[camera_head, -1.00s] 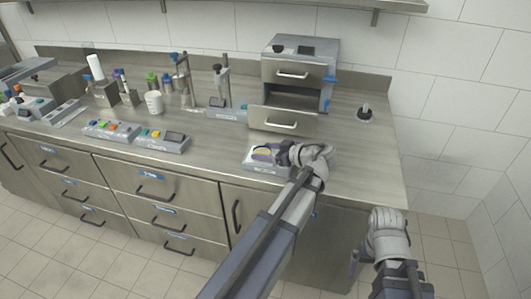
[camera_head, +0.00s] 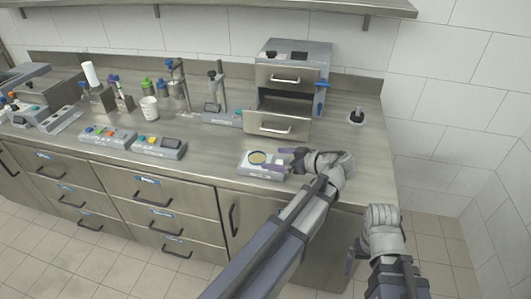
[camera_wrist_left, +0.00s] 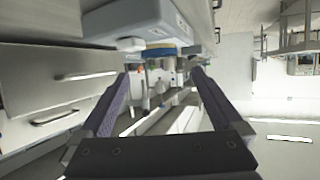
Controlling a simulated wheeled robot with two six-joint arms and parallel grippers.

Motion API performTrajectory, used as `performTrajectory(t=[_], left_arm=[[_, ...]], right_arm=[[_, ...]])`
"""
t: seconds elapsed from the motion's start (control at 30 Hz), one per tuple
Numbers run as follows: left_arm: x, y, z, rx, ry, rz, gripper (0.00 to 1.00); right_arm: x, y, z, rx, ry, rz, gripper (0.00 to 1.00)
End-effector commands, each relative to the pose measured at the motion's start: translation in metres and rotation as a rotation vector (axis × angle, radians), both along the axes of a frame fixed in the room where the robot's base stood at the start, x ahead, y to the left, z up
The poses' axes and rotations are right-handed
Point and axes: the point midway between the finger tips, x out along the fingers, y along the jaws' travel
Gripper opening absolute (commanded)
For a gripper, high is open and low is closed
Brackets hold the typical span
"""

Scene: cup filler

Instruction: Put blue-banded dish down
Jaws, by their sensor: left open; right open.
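The blue-banded dish (camera_head: 257,157) sits on the pale top of a small grey device (camera_head: 248,168) near the counter's front edge. In the left wrist view the dish (camera_wrist_left: 160,51) shows its blue band and a yellowish part against the grey device (camera_wrist_left: 145,22), just beyond my fingertips. My left gripper (camera_head: 279,160) is open and empty, just right of the dish; its spread fingers also show in the wrist view (camera_wrist_left: 162,73). My right gripper (camera_head: 352,264) hangs low in front of the counter, away from the dish, and is open; its fingers are only partly visible.
A grey cabinet unit (camera_head: 287,78) with an open middle bay stands behind the dish. A button panel (camera_head: 158,146), a white cup (camera_head: 149,108) and several stands are to the left. A small black-topped item (camera_head: 357,116) stands right. The counter right of my left gripper is clear.

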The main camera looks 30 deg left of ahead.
Motion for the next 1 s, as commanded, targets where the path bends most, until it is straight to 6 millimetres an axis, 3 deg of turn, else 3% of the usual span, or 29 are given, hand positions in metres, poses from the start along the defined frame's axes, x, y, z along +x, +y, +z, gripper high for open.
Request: performTrajectory(t=[0.1,0.3,1.0], left_arm=[[-0.002,-0.02,0.011,0.0,0.0,-0.003,1.0],[-0.006,-0.039,0.017,0.0,0.0,-0.001,1.0],[-0.007,-0.043,0.018,0.0,0.0,0.0,1.0]], right_arm=[[0.0,0.0,0.011,0.0,0.0,0.0,1.0],[0.0,0.0,0.017,0.0,0.0,0.0,1.0],[0.0,0.0,0.018,0.0,0.0,0.0,1.0]])
